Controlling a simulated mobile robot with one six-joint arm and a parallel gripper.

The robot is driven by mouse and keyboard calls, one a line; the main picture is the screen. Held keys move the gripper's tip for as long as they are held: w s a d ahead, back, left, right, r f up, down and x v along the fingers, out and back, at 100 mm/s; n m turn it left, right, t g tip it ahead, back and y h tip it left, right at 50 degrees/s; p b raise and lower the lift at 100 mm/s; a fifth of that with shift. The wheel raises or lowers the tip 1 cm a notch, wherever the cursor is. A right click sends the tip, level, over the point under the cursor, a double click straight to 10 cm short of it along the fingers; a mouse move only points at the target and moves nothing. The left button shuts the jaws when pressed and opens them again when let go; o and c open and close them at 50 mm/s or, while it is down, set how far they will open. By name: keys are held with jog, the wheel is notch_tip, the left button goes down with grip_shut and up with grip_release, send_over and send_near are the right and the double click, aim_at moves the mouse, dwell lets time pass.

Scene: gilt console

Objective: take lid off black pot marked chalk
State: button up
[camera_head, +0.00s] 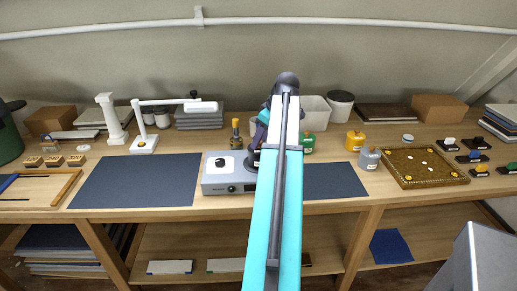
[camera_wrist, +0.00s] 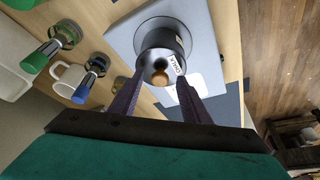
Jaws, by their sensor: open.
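The black pot (camera_wrist: 182,44) stands on a grey boxy device (camera_wrist: 121,38), with a white label reading CHALK on its side. Its dark lid (camera_wrist: 158,62) is on and carries a small brown knob (camera_wrist: 160,79). My gripper (camera_wrist: 161,82) is open, with one dark finger on each side of the lid and knob in the wrist view. I cannot tell whether the fingers touch the lid. In the head view my arm hides most of the pot; a dark part of it (camera_head: 255,158) shows beside the arm on the grey device (camera_head: 213,187).
A bottle (camera_head: 236,137) stands behind the device. Dark mats (camera_head: 135,181) lie either side. A white mug (camera_wrist: 66,77) is near in the wrist view.

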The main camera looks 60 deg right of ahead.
grip_shut()
jog(key=shift+r, duration=0.1)
jog(key=shift+r+b, duration=0.5)
jog(key=shift+r, duration=1.25)
jog(key=shift+s+a+f, duration=0.1)
jog(key=shift+s+a, duration=0.2)
jog(key=shift+a, duration=0.05)
jog(key=s+a+r+b, duration=0.1)
jog(key=s+a+b, duration=0.1)
jog(key=s+a, duration=0.8)
jog(key=shift+s+a+r, duration=0.2)
jog(key=shift+a+r, duration=0.05)
jog(key=shift+a, duration=0.25)
